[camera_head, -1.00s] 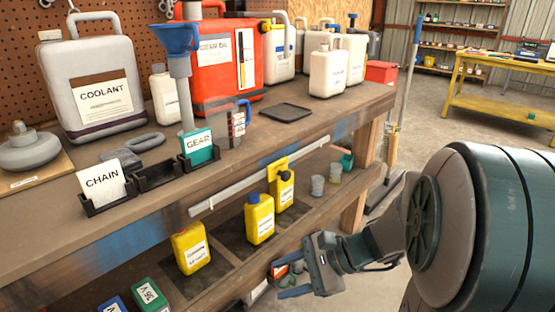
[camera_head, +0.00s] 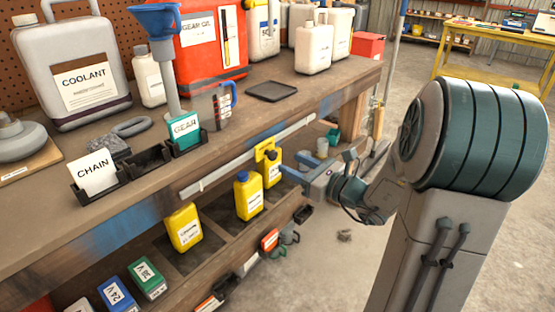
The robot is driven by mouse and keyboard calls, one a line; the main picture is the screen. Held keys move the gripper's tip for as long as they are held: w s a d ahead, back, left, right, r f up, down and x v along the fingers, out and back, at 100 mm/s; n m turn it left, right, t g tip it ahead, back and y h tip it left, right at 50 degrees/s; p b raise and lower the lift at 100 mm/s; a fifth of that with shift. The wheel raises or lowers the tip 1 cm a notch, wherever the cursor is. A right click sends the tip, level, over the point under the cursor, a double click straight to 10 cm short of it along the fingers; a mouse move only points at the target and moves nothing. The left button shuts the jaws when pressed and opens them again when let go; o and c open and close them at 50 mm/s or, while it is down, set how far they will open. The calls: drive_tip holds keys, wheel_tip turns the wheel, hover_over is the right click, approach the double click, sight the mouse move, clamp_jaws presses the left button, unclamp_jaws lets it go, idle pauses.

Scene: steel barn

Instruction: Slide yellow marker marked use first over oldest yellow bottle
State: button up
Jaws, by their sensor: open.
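A small yellow piece (camera_head: 266,149), likely the marker, sits at the rail along the bench front; I cannot read words on it. Three yellow bottles stand on the lower shelf below the rail: a left one (camera_head: 184,229), a middle one with a blue cap (camera_head: 248,197), and a right one with a dark cap (camera_head: 272,170). The yellow piece partly covers the right bottle's top. The bottle labels are too small to read. My gripper (camera_head: 314,168), with blue fingers, is open and empty, just right of the right bottle and the yellow piece. I cannot tell the exact gap.
The grey rail (camera_head: 235,164) runs along the bench edge above the bottles. Coloured boxes, such as a green one (camera_head: 147,277), stand at the lower left. The floor to the right is open.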

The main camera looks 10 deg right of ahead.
sight(275, 155)
drive_tip(key=b+x, duration=0.1)
drive_tip(key=x, duration=0.5)
clamp_jaws()
